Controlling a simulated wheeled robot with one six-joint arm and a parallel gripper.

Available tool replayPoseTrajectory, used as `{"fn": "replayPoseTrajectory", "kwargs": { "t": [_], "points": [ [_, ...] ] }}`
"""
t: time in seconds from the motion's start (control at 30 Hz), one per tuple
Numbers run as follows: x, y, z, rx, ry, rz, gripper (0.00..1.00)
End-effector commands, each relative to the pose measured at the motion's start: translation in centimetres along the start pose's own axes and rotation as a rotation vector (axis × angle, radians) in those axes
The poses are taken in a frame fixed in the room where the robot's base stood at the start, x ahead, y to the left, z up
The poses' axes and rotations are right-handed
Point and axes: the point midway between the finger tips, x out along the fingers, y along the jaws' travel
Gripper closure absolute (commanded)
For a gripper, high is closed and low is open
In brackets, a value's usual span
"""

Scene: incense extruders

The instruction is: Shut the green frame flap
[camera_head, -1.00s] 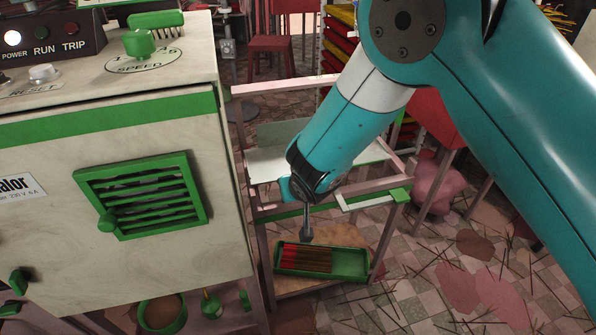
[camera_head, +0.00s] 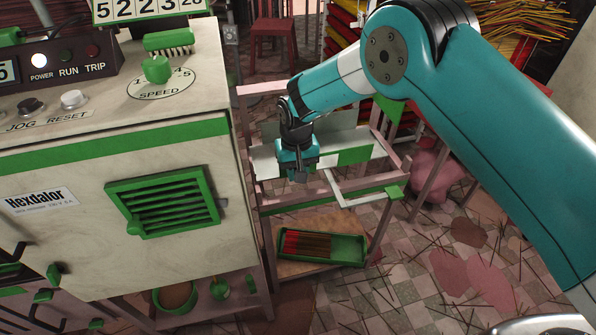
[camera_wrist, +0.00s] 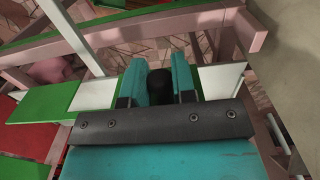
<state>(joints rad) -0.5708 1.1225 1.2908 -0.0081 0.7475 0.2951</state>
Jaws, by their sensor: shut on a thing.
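A pink stand (camera_head: 262,222) beside the machine carries a white and green strip (camera_head: 356,156) and a pale angled bar piece with a green end (camera_head: 394,192). I cannot tell for certain which part is the green frame flap. My gripper (camera_head: 299,176) is over the stand's upper level, pointing down, left of the angled piece. In the wrist view my teal fingers (camera_wrist: 160,78) are shut on a black thing (camera_wrist: 160,84), mostly hidden between them. A white bar (camera_wrist: 72,32) and a green plate (camera_wrist: 42,105) lie to their left.
The machine (camera_head: 60,225), with a green louvred vent (camera_head: 163,203), stands close on the left. A green tray (camera_head: 350,250) with red-tipped sticks lies on the stand's lower shelf. Loose sticks litter the tiled floor at right.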

Motion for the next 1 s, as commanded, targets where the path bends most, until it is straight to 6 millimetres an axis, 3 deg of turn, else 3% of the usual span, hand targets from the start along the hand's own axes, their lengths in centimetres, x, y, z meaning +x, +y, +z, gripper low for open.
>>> {"fn": "replayPoseTrajectory", "kwargs": {
  "t": [0.57,0.6,0.67,1.0],
  "points": [
    [-0.01,0.03,-0.25,0.002,-0.027,-0.001,0.99],
    [-0.01,0.03,-0.25,0.002,-0.027,0.000,0.68],
    [0.00,0.04,-0.23,0.002,-0.028,0.000,0.54],
    [-0.26,0.00,-0.20,0.001,-0.029,0.000,0.52]
  ]
}}
